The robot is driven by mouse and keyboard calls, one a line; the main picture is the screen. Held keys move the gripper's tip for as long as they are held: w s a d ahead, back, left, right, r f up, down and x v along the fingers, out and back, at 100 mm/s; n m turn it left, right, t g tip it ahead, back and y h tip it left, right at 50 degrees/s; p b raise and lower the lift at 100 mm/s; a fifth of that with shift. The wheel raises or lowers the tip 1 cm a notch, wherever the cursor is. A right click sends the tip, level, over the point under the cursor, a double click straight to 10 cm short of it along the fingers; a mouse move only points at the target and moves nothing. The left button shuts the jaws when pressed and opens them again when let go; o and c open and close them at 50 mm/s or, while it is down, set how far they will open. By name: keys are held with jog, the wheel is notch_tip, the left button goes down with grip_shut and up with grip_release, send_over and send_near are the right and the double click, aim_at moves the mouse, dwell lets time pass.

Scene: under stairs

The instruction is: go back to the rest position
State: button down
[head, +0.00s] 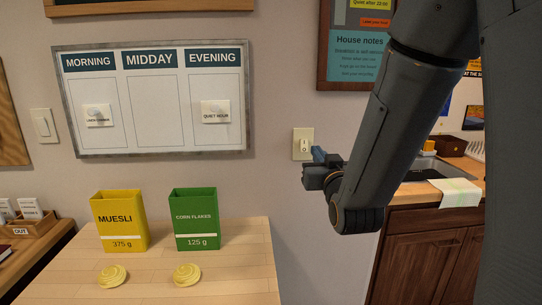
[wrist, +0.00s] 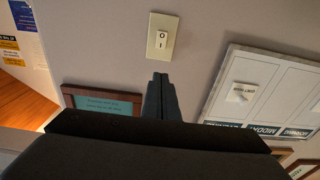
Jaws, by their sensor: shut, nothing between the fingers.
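My gripper (head: 316,158) is in front of the wall, just right of and below a cream wall switch (head: 303,144) in the head view. In the wrist view my gripper (wrist: 160,80) has its two dark fingers pressed together with nothing between them. The switch (wrist: 162,37) is just beyond the fingertips there, with a visible gap in the picture. Its rocker carries O and I marks. I cannot tell the exact distance to the wall.
A wooden table (head: 250,255) holds a yellow muesli box (head: 120,221), a green corn flakes box (head: 194,218) and two yellow coils (head: 113,276). A board (head: 168,140) with three columns hangs above. A counter with a sink (head: 430,168) and cloth (head: 461,193) stands right.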

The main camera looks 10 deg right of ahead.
jog(key=s+a+f+g, duration=0.1)
jog(key=s+f+g, duration=0.35)
jog(key=f, duration=0.35)
jog(key=s+a+f+g, duration=0.1)
jog(key=s+f+g, duration=0.2)
jog(key=f+g, duration=0.35)
jog(key=s+f+g, duration=0.3)
jog(key=s, duration=0.5)
jog(key=s+f+g+y, duration=0.1)
jog(key=s+f+g, duration=0.2)
jog(key=s, duration=0.5)
jog(key=shift+a+f+n, duration=0.3)
jog(key=shift+a+f, duration=0.1)
jog(key=shift+f, duration=0.35)
jog(key=shift+w, duration=0.1)
